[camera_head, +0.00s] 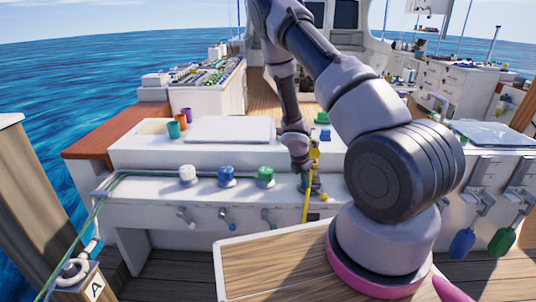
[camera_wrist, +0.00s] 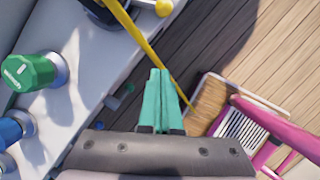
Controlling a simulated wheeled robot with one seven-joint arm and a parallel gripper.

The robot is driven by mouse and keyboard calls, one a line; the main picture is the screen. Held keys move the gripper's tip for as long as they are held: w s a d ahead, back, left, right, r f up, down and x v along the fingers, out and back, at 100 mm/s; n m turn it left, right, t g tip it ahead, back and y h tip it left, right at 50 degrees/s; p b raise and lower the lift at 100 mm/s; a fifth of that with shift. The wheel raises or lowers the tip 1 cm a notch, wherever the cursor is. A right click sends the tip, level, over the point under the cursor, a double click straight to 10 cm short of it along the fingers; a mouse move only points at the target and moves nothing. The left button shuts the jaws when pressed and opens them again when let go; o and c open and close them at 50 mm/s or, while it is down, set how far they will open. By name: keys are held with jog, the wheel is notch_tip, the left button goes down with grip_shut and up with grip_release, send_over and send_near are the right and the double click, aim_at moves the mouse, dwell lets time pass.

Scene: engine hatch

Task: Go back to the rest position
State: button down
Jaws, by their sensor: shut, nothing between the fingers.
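My gripper (camera_wrist: 158,74) shows in the wrist view as two teal fingers pressed together, shut with nothing between them. In the head view my arm reaches forward and down, with its wrist low at the front of the white console (camera_head: 150,158). There the gripper's fingers are too small to make out. A yellow strip (camera_head: 306,207) hangs beside my wrist at the console's front edge. In the wrist view the yellow strip (camera_wrist: 150,46) runs slantwise close to the fingertips; I cannot tell whether they touch.
White, blue and green knobs (camera_head: 265,176) stand in a row on the console ledge, left of my wrist. The green knob (camera_wrist: 30,72) also shows in the wrist view. Several cups (camera_head: 174,129) stand behind. Blue and green paddles (camera_head: 462,243) hang at right. Wooden deck (camera_wrist: 225,40) lies below.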

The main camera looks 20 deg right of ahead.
notch_tip(320, 180, up, 30)
jog(key=a+m+t+y, duration=0.1)
jog(key=a+m+t, duration=0.1)
jog(key=m, duration=1.1)
jog(key=s+a+r+m+t+y, duration=0.1)
jog(key=s+a+r+m, duration=0.2)
jog(key=s+r, duration=0.4)
jog(key=s+a+r+m+t+y, duration=0.1)
jog(key=s+a+r+m, duration=0.2)
jog(key=s+r+m, duration=0.2)
jog(key=s+a+r+m+t+y, duration=0.2)
jog(key=s+r+m, duration=0.3)
jog(key=s+r, duration=0.4)
jog(key=shift+s+a, duration=0.7)
jog(key=shift+s, duration=0.4)
